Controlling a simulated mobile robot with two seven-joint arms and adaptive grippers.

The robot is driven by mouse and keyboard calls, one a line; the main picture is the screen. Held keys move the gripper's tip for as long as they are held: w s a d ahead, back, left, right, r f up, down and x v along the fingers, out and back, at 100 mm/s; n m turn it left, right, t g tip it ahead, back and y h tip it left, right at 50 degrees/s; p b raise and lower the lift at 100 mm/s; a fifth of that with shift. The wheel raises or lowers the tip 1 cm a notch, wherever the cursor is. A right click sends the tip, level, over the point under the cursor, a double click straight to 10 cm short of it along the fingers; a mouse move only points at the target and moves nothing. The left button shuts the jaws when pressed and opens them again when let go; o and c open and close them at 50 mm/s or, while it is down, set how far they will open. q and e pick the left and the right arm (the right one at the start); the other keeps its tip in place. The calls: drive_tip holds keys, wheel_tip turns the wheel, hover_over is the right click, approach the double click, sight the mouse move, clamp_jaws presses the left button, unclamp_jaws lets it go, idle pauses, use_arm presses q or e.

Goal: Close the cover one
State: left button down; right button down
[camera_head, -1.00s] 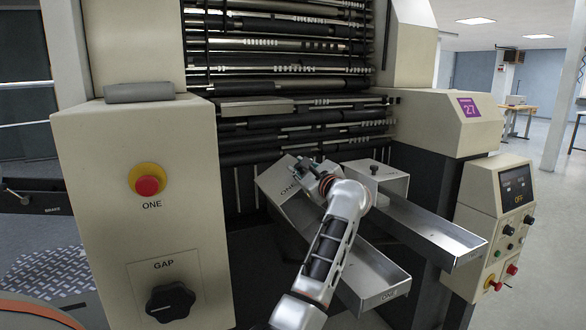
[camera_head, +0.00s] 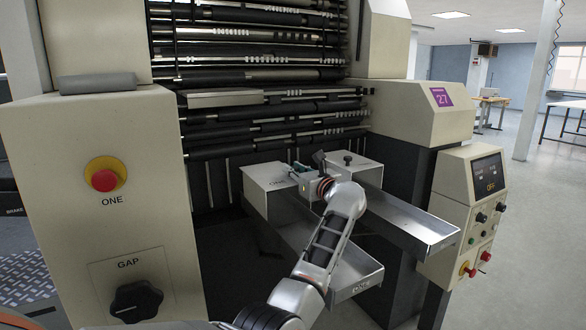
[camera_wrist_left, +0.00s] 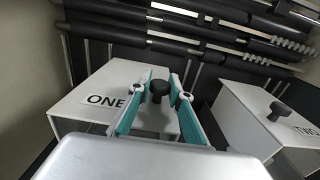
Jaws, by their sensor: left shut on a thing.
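Cover one (camera_head: 262,180), a light metal box-like cover marked ONE, lies about level over the back end of tray one (camera_head: 355,272) in the head view. It also shows in the left wrist view (camera_wrist_left: 88,82). My left gripper (camera_head: 308,172) is over the cover's top. In the left wrist view its teal fingers stand on either side of the cover's dark knob (camera_wrist_left: 158,92), and it is shut on that knob. The gripper and wrist hide part of the cover and its right side in the head view. My right gripper is not in view.
Cover two (camera_wrist_left: 262,112) with its own dark knob sits close to the right, over tray two (camera_head: 425,228). Rollers (camera_head: 270,105) are behind. A cabinet with a red button marked ONE (camera_head: 103,180) stands left, and a control panel (camera_head: 487,205) stands right.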

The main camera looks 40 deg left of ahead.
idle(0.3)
use_arm(q)
drive_tip(key=c, duration=1.8)
unclamp_jaws()
drive_tip(key=shift+w+d+f, duration=0.1)
drive_tip(key=shift+w+f, duration=0.05)
drive_tip(key=shift+c, duration=0.2)
drive_tip(key=shift+s+d, duration=0.2)
drive_tip(key=shift+d, duration=0.25)
drive_tip(key=v, duration=0.6)
drive_tip(key=shift+s+d, duration=0.15)
drive_tip(key=shift+d, duration=0.05)
